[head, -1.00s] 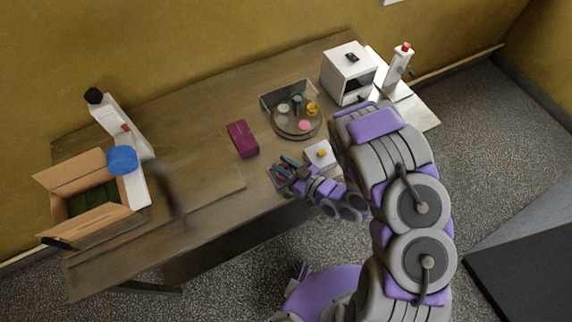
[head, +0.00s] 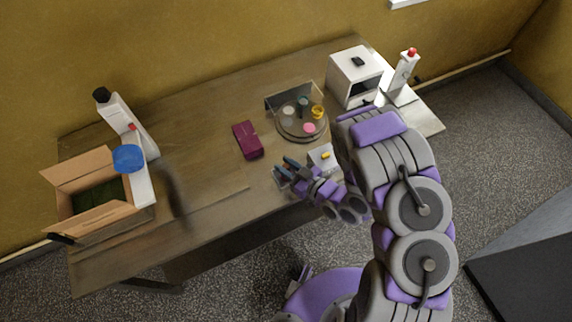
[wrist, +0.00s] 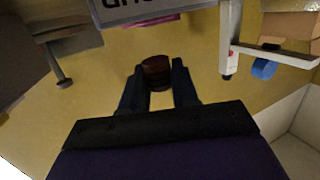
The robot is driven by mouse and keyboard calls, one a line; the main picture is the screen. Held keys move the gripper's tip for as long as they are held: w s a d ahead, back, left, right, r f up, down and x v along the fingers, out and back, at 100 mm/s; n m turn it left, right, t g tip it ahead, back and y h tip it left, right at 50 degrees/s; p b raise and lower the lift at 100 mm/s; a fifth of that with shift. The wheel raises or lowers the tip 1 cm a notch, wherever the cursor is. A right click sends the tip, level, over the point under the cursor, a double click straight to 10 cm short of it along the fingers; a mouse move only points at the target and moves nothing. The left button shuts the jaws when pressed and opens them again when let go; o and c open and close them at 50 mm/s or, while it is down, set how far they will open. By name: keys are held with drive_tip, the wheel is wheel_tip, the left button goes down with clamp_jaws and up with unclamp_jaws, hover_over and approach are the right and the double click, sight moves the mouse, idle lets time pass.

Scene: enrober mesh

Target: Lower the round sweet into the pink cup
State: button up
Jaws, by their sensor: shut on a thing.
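My gripper (wrist: 157,84) is shut on a dark brown round sweet (wrist: 156,70), held between its two fingertips in the wrist view. In the head view my gripper (head: 286,166) is over the front edge of the table, and the sweet cannot be made out there. The pink cup (head: 309,128) stands on a round tray (head: 301,137) farther back and to the right of the gripper. The gripper and the cup are clearly apart. A pink edge shows under a lettered plate in the wrist view; I cannot tell whether it is the cup.
The round tray also bears a yellow cup (head: 318,111) and other small cups, with a clear panel behind. A magenta box (head: 247,140) lies left of it. A white box with a yellow thing (head: 326,156) is beside my gripper. A white machine (head: 353,77) stands at the back right.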

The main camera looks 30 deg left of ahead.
drive_tip(key=shift+f+b, duration=0.95)
drive_tip(key=shift+f, duration=1.1)
idle(1.2)
drive_tip(key=o, duration=0.9)
drive_tip(key=v, duration=1.7)
drive_tip(key=shift+d, duration=0.2)
